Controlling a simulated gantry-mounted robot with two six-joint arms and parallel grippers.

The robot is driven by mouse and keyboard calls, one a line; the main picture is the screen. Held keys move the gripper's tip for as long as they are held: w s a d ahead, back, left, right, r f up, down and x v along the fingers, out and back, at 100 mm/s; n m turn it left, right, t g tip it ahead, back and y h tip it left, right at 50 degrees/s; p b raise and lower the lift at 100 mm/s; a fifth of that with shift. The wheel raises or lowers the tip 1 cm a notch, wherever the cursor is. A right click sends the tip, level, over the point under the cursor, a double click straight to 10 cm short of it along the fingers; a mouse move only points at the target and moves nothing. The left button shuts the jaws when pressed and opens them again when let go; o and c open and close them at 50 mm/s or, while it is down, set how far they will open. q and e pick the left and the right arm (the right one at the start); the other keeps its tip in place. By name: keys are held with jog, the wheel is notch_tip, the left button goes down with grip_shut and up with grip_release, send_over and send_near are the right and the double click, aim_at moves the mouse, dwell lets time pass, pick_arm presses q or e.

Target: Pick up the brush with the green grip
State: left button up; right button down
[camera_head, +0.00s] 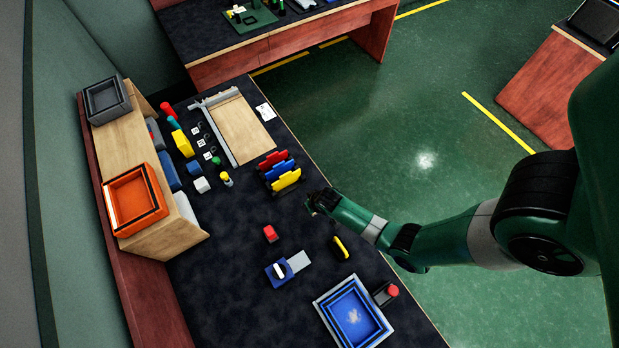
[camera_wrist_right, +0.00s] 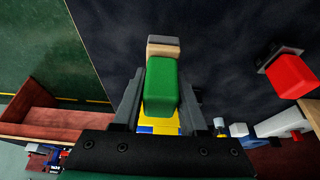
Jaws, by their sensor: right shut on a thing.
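The brush with the green grip (camera_wrist_right: 160,90) is between the two fingers of my right gripper (camera_wrist_right: 162,100) in the right wrist view. The gripper is shut on the green grip. A tan and grey end (camera_wrist_right: 163,46) of the brush shows beyond the grip. In the head view my right gripper (camera_head: 318,204) is over the dark table near its right edge, just right of and below the rack with red, blue and yellow pieces (camera_head: 281,173). The brush cannot be made out clearly there. My left gripper is not in view.
On the dark table are a red block (camera_head: 270,233), a blue piece with a grey plate (camera_head: 280,271), a yellow and black object (camera_head: 340,247) and a blue tray (camera_head: 327,313). A wooden shelf with an orange bin (camera_head: 111,205) stands left. The table between shelf and rack is cluttered.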

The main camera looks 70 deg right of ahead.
pick_arm(q)
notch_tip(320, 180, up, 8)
jog(key=p, duration=0.6)
pick_arm(e)
jog(key=s+d+r, duration=0.1)
jog(key=s+r, duration=0.8)
jog(key=s, duration=0.4)
jog(key=shift+s, duration=0.3)
jog(key=shift+d+r, duration=0.1)
